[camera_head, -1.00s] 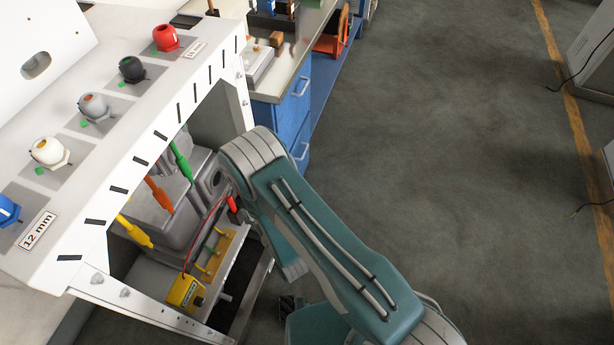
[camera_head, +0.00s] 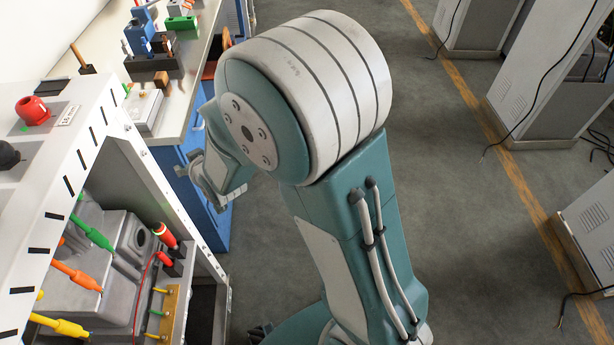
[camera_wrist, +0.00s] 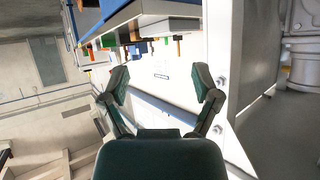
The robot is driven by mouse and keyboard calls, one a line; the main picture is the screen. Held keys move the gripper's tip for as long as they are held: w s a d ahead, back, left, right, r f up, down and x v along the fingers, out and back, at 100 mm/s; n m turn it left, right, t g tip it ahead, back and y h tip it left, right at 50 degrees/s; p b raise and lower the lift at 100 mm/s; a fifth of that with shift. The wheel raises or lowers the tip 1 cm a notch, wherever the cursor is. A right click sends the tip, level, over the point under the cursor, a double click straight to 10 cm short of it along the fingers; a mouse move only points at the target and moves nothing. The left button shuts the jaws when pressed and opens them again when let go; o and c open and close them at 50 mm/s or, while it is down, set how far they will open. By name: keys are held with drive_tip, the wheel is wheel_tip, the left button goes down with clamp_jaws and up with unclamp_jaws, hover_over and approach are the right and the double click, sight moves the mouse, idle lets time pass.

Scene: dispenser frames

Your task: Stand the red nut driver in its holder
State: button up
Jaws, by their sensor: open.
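My gripper (camera_wrist: 160,82) is open and empty in the wrist view, its two dark green fingers wide apart in front of a white surface. In the head view the arm's large joint and links hide most of the wrist area. A red round piece (camera_head: 33,110) sits on top of the white dispenser frame (camera_head: 75,137) at the left. Red-and-black pieces (camera_head: 166,237) show inside the frame, beside a grey housing. I cannot tell which red thing is the nut driver, nor make out its holder.
A workbench (camera_head: 185,100) behind the frame carries blue (camera_head: 140,37) and green (camera_head: 183,23) blocks. Green (camera_head: 92,232), orange (camera_head: 77,275) and yellow (camera_head: 58,326) tools show inside the frame. Open floor (camera_head: 455,220) lies to the right, with grey cabinets beyond the yellow line.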

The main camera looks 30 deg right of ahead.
drive_tip(key=s+d+r+m+g+h, duration=0.1)
drive_tip(key=s+d+r+g+h, duration=0.15)
drive_tip(key=s+d+r, duration=0.9)
drive_tip(key=s+d+r+g, duration=0.1)
drive_tip(key=s+d+r, duration=0.1)
drive_tip(key=s, duration=0.5)
drive_tip(key=s+d+r+m+g+h, duration=0.1)
drive_tip(key=s+d+r+g, duration=0.1)
drive_tip(key=s, duration=0.6)
drive_tip(key=shift+d+m, duration=0.3)
drive_tip(key=shift+d, duration=0.15)
